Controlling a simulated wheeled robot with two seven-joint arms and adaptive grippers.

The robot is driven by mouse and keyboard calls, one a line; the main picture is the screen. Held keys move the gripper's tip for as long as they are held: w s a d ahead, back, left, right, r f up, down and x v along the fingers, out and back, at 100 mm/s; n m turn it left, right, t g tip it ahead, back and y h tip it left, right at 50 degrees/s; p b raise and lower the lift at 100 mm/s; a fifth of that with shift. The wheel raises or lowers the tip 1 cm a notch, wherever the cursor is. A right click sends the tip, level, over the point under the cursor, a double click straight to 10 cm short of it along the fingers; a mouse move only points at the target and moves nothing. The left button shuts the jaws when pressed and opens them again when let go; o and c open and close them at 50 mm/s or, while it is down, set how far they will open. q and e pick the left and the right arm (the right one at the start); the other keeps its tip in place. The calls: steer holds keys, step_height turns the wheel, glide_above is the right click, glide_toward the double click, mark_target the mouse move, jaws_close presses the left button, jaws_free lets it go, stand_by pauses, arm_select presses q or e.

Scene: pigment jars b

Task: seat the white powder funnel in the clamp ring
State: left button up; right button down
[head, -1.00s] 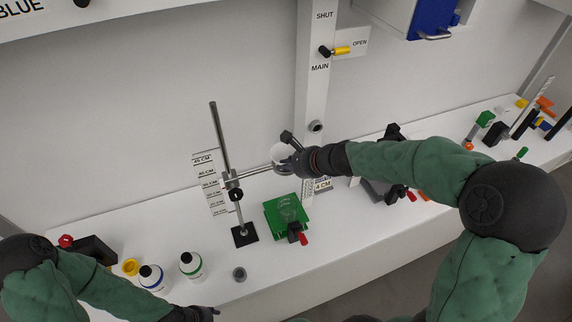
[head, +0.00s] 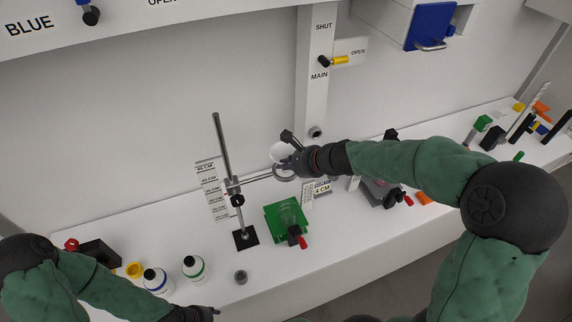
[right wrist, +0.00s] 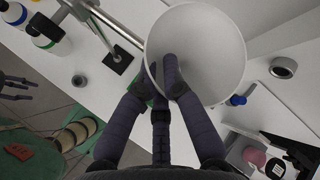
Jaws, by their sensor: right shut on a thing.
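The white powder funnel (head: 279,151) is in my right gripper (head: 288,161), which is shut on it. In the right wrist view the funnel's wide round mouth (right wrist: 205,45) faces the camera, with the fingers (right wrist: 168,78) at its near edge. The clamp ring (head: 284,174) sticks out on a rod from the stand (head: 224,155). In the head view the funnel appears just above the ring; I cannot tell whether they touch. In the right wrist view the funnel hides the ring. My left gripper (head: 207,312) is low in the head view; its fingers (right wrist: 15,87) look spread and empty.
A green block (head: 282,221) with a clear vessel stands below the ring. A scale (head: 382,192) stands right.

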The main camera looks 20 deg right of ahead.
steer(key=shift+r+p, duration=0.5)
steer(key=shift+r, duration=0.2)
stand_by(0.3)
steer(key=shift+f+b, duration=2.45)
steer(key=shift+f, duration=0.05)
stand_by(1.1)
steer(key=c, duration=1.3)
jaws_free()
steer(key=shift+f, duration=0.15)
steer(key=shift+s, duration=0.1)
glide_toward(277, 175)
steer(key=v, duration=0.5)
steer(key=shift+s+d, duration=0.15)
steer(key=shift+d, duration=0.3)
